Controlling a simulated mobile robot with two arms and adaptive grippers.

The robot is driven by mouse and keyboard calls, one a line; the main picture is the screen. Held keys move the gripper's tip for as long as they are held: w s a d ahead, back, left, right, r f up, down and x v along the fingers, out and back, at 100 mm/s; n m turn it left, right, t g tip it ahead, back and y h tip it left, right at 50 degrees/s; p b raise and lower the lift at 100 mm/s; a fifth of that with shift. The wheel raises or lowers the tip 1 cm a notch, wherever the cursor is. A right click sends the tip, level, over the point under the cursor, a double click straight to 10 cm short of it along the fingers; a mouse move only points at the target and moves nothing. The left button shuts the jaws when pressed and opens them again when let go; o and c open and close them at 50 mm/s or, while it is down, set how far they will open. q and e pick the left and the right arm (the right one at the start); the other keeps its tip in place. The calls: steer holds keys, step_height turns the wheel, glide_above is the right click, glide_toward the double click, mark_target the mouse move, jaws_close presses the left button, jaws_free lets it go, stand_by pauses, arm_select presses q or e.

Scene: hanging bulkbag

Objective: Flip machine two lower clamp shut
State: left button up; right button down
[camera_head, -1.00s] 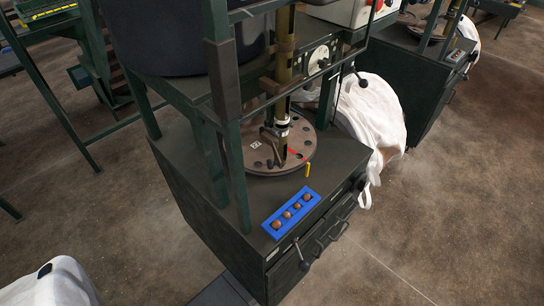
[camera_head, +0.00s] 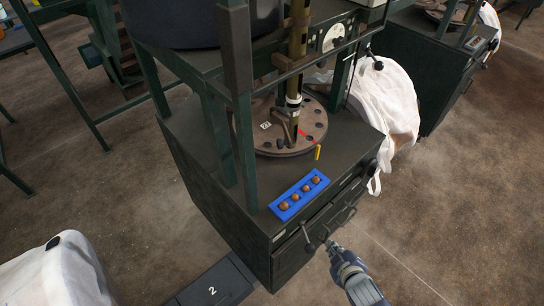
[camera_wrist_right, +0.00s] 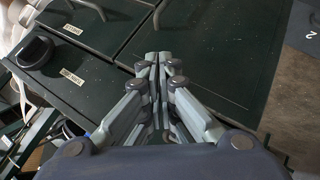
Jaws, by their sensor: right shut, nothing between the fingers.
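The machine (camera_head: 215,205) nearest me is a dark green cabinet; a floor plate marked 2 (camera_head: 212,290) lies beside it. I cannot tell for sure which lever is the lower clamp. My right gripper (camera_head: 331,245) is shut and empty, just in front of the cabinet face, right of that knob. In the right wrist view the shut fingers (camera_wrist_right: 158,60) point at the dark panel, with a round black knob (camera_wrist_right: 35,50) and small white labels at left. My left gripper is out of view.
A blue tray with several brown buttons (camera_head: 298,195) is on the cabinet top, near a round holed plate (camera_head: 280,140). White bulk bags stand behind right (camera_head: 390,100) and at lower left (camera_head: 60,275). The floor at right is clear.

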steer(key=w+a+r+n+t+y, duration=0.1)
steer(key=a+r+n, duration=0.3)
steer(key=r, duration=0.5)
steer(key=w+a+r+n+t+y, duration=0.1)
steer(key=a+r+n+y, duration=0.3)
steer(key=r, duration=0.6)
steer(key=w+a+r+n+t+y+b, duration=0.1)
steer(key=a+r+n+t+y, duration=0.2)
steer(key=r, duration=0.7)
steer(key=a+n, duration=0.2)
steer(key=a, duration=0.1)
steer(key=shift+w+a+r+n+t, duration=0.2)
steer(key=shift+w+n+t, duration=0.1)
steer(key=shift+n, duration=0.1)
steer(key=p+x, duration=0.2)
steer(key=x, duration=0.8)
steer(key=shift+s+y, duration=0.1)
steer(key=shift+y, duration=0.3)
steer(key=shift+d+n+g+y, duration=0.3)
steer(key=shift+n+g+y, duration=0.2)
steer(key=shift+g+y, duration=0.1)
